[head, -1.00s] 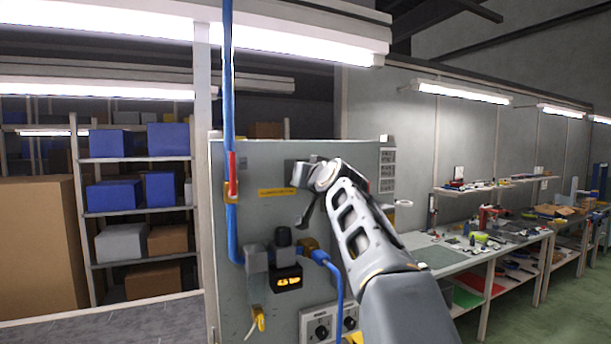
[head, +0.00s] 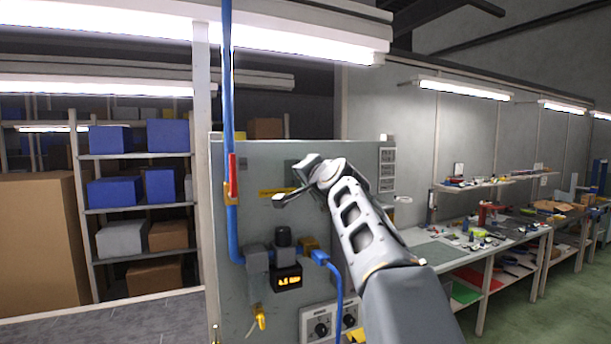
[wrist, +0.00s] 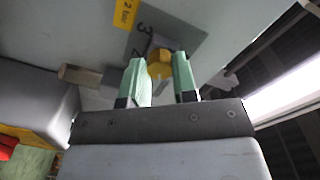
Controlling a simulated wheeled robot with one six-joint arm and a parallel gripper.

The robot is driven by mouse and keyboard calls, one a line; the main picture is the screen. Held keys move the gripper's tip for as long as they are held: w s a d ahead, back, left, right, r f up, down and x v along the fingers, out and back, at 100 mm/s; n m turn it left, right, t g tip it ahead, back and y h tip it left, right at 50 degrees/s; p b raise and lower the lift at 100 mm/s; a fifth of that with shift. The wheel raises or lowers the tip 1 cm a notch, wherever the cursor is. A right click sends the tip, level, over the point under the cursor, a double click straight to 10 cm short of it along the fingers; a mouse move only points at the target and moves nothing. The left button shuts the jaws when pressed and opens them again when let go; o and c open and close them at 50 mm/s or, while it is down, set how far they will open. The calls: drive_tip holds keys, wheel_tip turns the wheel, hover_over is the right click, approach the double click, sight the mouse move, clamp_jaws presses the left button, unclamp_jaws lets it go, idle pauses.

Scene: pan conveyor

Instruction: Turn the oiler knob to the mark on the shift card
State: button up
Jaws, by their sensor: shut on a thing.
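In the wrist view, a yellow knob (wrist: 160,64) sits between the green fingertips of my gripper (wrist: 160,78), which is shut on it. Behind the knob is a grey dial plate (wrist: 178,34) with the figures 3 and 2 in sight; the knob's pointer is not clear. A yellow label (wrist: 126,13) beside it appears to read "2 bar". In the head view my wrist hides the knob and fingertips at the upper middle of the grey panel (head: 235,165). I cannot tell for certain which card is the shift card.
Below my wrist are a dark unit with a lit orange display (head: 288,281), a blue hose (head: 336,285) and a white box with black knobs (head: 321,327). A blue pipe (head: 228,110) with a red handle (head: 232,168) runs down the panel's left side. A workbench (head: 440,250) stands right.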

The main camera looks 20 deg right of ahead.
drive_tip(key=shift+m, duration=0.3)
idle(0.4)
drive_tip(key=o, duration=0.9)
drive_tip(key=s+b, duration=0.1)
drive_tip(key=s, duration=0.3)
drive_tip(key=s+b, duration=0.2)
drive_tip(key=s, duration=0.3)
drive_tip(key=s+b, duration=0.2)
drive_tip(key=s, duration=0.2)
drive_tip(key=shift+s+a+r, duration=0.15)
drive_tip(key=shift+s+r, duration=0.15)
drive_tip(key=shift+s, duration=0.1)
